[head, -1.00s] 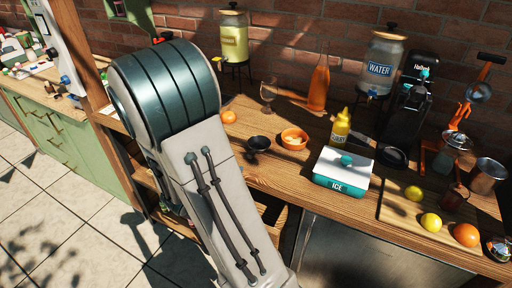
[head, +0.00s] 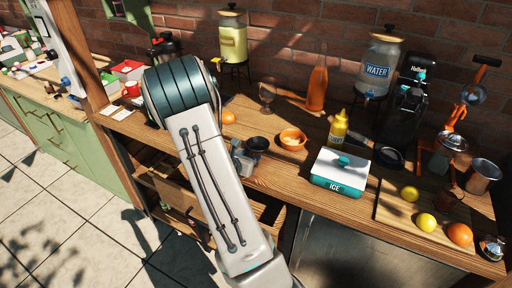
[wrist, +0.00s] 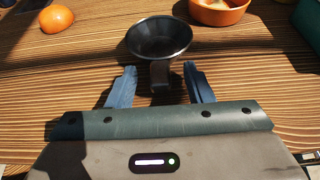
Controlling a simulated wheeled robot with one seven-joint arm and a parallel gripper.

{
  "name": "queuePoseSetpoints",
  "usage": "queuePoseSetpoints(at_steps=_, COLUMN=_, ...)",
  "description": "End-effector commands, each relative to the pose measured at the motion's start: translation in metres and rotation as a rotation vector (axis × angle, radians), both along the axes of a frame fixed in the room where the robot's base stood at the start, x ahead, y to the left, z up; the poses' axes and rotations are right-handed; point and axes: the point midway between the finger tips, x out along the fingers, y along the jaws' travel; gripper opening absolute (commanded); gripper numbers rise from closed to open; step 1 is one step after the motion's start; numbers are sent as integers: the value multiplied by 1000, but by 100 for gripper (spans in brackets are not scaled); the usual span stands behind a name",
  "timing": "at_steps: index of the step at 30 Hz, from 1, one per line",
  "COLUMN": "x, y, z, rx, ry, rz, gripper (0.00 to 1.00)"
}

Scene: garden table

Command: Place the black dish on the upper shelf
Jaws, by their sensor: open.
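The black dish (head: 258,143) sits on the wooden counter (head: 290,183), left of an orange bowl. In the wrist view the dish (wrist: 160,38) is a dark round bowl with a handle-like strip (wrist: 160,76) on its near side, pointing at my gripper. My gripper (wrist: 161,90) is open, its two blue-grey fingers on either side of that strip, with the bowl itself just beyond the fingertips. In the head view my arm hides most of the gripper. Below the counter are wooden shelves (head: 170,190), partly hidden by my arm.
Close to the dish are the orange bowl (head: 292,139) and an orange (head: 228,117). The ice box (head: 341,171) and mustard bottle (head: 338,130) stand to the right. A glass (head: 267,91) and an orange bottle (head: 317,86) stand behind.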

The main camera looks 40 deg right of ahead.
Motion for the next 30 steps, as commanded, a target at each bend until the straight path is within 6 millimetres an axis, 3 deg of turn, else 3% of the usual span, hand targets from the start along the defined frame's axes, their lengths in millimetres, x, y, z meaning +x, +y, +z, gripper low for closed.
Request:
queuePoseSetpoints(at_steps=10, x=3, y=-7, z=-4, rx=0, ry=0, rz=0, gripper=47)
queuePoseSetpoints(at_steps=11, x=3, y=-7, z=-4, rx=0, ry=0, rz=0, gripper=41)
queuePoseSetpoints(at_steps=15, x=3, y=-7, z=-4, rx=0, ry=0, rz=0, gripper=2)
queuePoseSetpoints(at_steps=16, x=3, y=-7, z=-4, rx=0, ry=0, rz=0, gripper=0)
queuePoseSetpoints(at_steps=30, x=3, y=-7, z=1, rx=-1, ry=-1, rz=0, gripper=0)
